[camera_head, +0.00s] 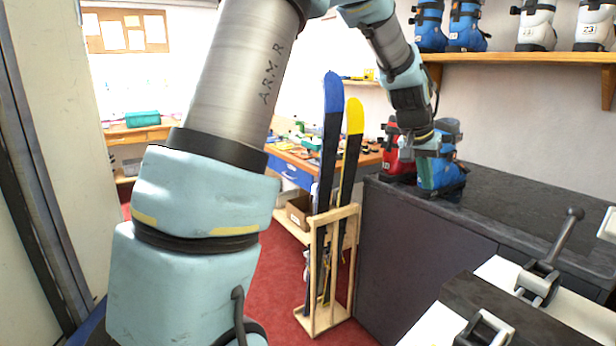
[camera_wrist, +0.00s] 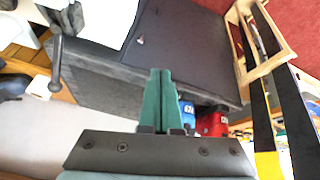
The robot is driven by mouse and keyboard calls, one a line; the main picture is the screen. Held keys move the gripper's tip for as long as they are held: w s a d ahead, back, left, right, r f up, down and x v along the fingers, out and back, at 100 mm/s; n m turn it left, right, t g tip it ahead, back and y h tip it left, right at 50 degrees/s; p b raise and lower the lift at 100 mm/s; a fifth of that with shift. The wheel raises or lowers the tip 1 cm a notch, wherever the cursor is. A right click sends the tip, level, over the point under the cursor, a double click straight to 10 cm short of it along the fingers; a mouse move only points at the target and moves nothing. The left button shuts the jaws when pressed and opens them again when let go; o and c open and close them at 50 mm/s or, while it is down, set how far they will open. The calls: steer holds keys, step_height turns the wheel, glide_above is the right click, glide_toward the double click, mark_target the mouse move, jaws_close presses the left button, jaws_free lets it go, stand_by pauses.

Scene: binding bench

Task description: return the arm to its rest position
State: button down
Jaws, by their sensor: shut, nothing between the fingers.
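My arm rises from the lower left of the head view, bends at the top and comes down toward the dark counter (camera_head: 530,205). My gripper (camera_head: 427,182) is at its end, in front of a blue boot (camera_head: 455,175) and beside a red boot (camera_head: 393,165). In the wrist view my gripper (camera_wrist: 159,72) has its green fingers together with nothing between them. The blue boot (camera_wrist: 187,113) and red boot (camera_wrist: 213,123) stand beyond the fingers there, partly hidden. I cannot tell whether the fingers touch the blue boot.
A wooden rack (camera_head: 327,305) with skis stands left of the counter. A shelf (camera_head: 520,57) with several boots hangs above it. A clamp-like device with a lever (camera_head: 556,245) is at the near right. Red carpet (camera_head: 277,285) is open around the rack.

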steer(key=s+a+f+n+y, duration=0.1)
steer(key=a+f+n, duration=0.1)
steer(key=a, duration=0.8)
steer(key=s+a+f+n+y, duration=0.1)
steer(key=s+a+f, duration=0.15)
steer(key=a, duration=0.65)
steer(key=s+a+f+n+y, duration=0.1)
steer(key=s+a+f+n, duration=0.1)
steer(key=s+a, duration=0.3)
steer(key=s+a+f+n+g+y, duration=0.1)
steer(key=s+a+f+n, duration=0.1)
steer(key=s+a, duration=0.4)
steer(key=a+f, duration=0.1)
steer(key=a, duration=0.4)
steer(key=shift+s, duration=0.15)
steer(key=shift+a, duration=0.1)
